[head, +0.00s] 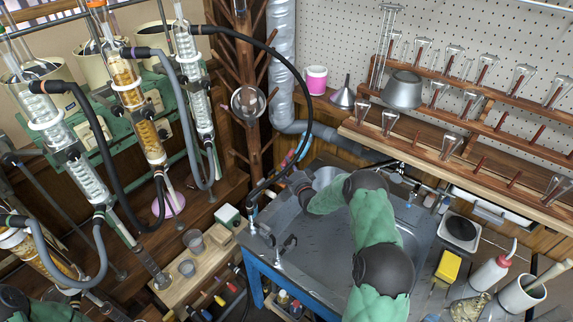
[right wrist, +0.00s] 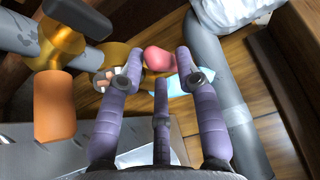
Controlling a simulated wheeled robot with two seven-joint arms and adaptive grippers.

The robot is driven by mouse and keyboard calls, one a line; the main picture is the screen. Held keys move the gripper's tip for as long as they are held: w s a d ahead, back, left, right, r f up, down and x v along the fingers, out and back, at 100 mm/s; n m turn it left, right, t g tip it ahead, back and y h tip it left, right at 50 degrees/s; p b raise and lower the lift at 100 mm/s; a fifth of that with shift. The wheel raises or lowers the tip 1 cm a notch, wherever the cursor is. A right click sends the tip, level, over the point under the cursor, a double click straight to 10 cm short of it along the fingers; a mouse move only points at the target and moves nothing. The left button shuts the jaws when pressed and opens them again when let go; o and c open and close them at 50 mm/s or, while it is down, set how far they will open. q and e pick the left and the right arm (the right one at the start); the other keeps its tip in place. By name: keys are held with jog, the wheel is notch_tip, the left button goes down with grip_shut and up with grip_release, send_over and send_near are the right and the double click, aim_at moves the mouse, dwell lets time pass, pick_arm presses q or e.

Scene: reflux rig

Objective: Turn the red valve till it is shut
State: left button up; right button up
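The right wrist view shows a rounded pinkish-red knob (right wrist: 157,57), which looks like the red valve. It lies between the tips of my right gripper (right wrist: 160,62). The purple fingers are spread, one on each side of the knob, with a third finger below. I cannot tell if any finger touches it. In the head view my right gripper (head: 298,184) is at the far left corner of the sink, partly hidden by my green arm. The valve is not clear there. My left gripper is not in view.
An orange handle (right wrist: 61,104) on brass fittings sits left of my fingers, and a grey pipe (right wrist: 222,75) runs on the right. In the head view, the metal sink (head: 330,245) lies under my arm. Glassware with hoses (head: 150,120) stands left; a wooden rack (head: 465,160) is right.

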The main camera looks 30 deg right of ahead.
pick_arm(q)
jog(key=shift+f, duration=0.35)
pick_arm(e)
jog(key=shift+w+d, duration=0.2)
jog(key=shift+w, duration=1.15)
jog(key=shift+c, duration=0.3)
